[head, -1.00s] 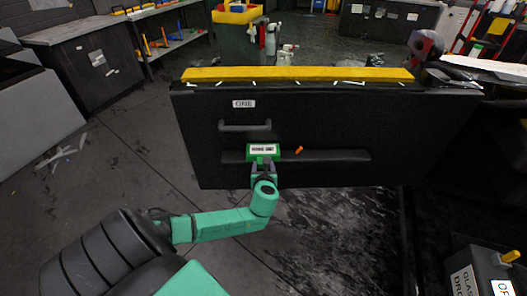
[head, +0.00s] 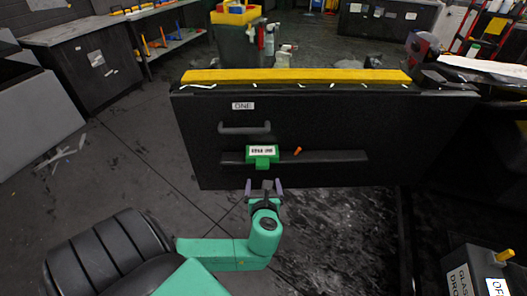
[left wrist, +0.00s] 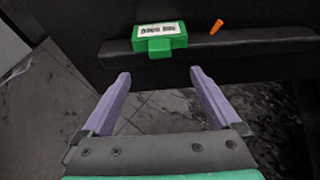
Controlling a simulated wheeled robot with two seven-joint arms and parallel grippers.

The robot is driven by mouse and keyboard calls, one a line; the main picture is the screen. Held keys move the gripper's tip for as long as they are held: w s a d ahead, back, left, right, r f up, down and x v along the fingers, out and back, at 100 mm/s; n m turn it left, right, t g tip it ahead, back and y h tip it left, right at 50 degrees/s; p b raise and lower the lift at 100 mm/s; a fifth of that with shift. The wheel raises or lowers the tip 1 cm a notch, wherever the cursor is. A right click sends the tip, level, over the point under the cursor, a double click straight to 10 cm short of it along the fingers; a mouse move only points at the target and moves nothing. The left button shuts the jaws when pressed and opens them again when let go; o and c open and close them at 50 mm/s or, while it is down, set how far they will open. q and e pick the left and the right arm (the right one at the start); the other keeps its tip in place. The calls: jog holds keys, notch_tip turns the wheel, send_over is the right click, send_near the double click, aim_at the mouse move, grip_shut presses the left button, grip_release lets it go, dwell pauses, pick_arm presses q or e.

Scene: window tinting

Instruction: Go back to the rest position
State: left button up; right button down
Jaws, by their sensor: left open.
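My left gripper (head: 264,186) is open and empty, just in front of and below the narrow ledge on the black panel. Its two purple fingers are spread wide in the left wrist view (left wrist: 160,95). A green block with a white label (head: 263,153) rests on the ledge, apart from the fingers; it also shows in the left wrist view (left wrist: 158,38). My right gripper is not in view.
The black panel (head: 330,120) marked "ONE" has a handle (head: 245,128) and a yellow top strip (head: 296,76). A small orange piece (head: 297,151) is on the ledge (head: 335,157). A dark box with a yellow knob (head: 480,270) stands at lower right. Floor at left is mostly clear.

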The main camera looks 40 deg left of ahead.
pick_arm(q)
jog(key=shift+v, duration=0.95)
jog(key=s+a+f+n+g+h, duration=0.1)
jog(key=s+f+n+g, duration=0.2)
jog(key=f, duration=0.6)
jog(key=s+a+f+n+g+h, duration=0.15)
jog(key=f+n, duration=0.25)
jog(key=f, duration=0.5)
jog(key=s+a+f+n+g+h, duration=0.15)
jog(key=s+f+n, duration=0.25)
jog(key=f, duration=0.5)
jog(key=s+d+f+n+g+h, duration=0.1)
jog(key=s+d+f+n+h, duration=0.1)
jog(key=s+d+f+n, duration=0.2)
jog(key=s+d+f+n+g+h, duration=0.2)
jog(key=s+d+f+n, duration=0.2)
jog(key=s+f+n, duration=0.6)
jog(key=s, duration=0.7)
jog(key=shift+h, duration=0.4)
jog(key=shift+d+f, duration=0.1)
jog(key=shift+f, duration=0.05)
